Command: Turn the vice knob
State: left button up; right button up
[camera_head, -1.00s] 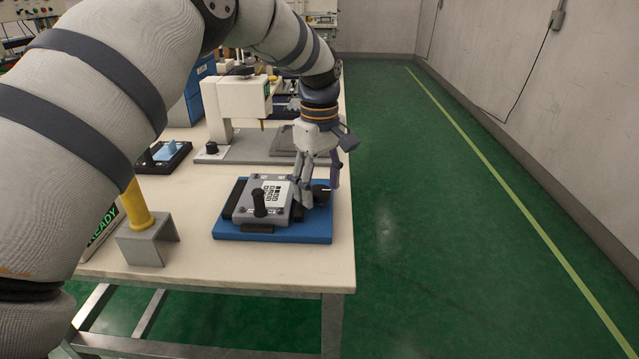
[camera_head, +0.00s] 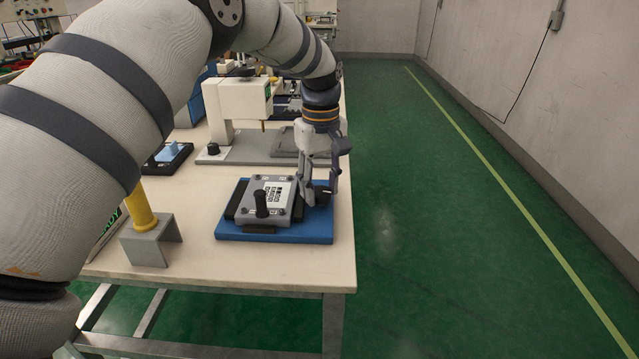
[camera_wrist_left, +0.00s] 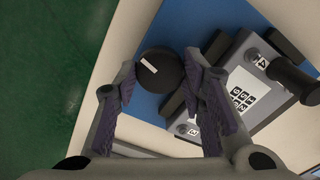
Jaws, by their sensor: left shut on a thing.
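The vice knob (camera_wrist_left: 160,70) is a round black knob with a white line on top. It sits at the right end of the blue base plate (camera_head: 290,235), beside the grey vice block (camera_head: 282,185), near the table's right edge. My left gripper (camera_head: 320,200) points down over it and is shut on the knob, one finger on each side. In the left wrist view my left gripper (camera_wrist_left: 159,72) has the knob between its purple-padded fingertips, and the white line lies slanted. In the head view the fingers hide part of the knob. My right gripper is not in view.
A black upright handle (camera_head: 262,204) stands on the vice block. A white press (camera_head: 236,105) stands behind. A yellow post on a grey bracket (camera_head: 150,240) stands at the left. Right of the table (camera_head: 215,266) is open green floor.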

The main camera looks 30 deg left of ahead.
pick_arm(q)
jog(key=m, duration=0.4)
jog(key=shift+m, duration=0.3)
jog(key=m, duration=0.4)
jog(key=shift+m+p, duration=0.3)
jog(key=m, duration=0.4)
jog(key=shift+m, duration=0.3)
jog(key=shift+f+m, duration=0.1)
jog(key=shift+m, duration=2.4)
jog(key=o, duration=1.2)
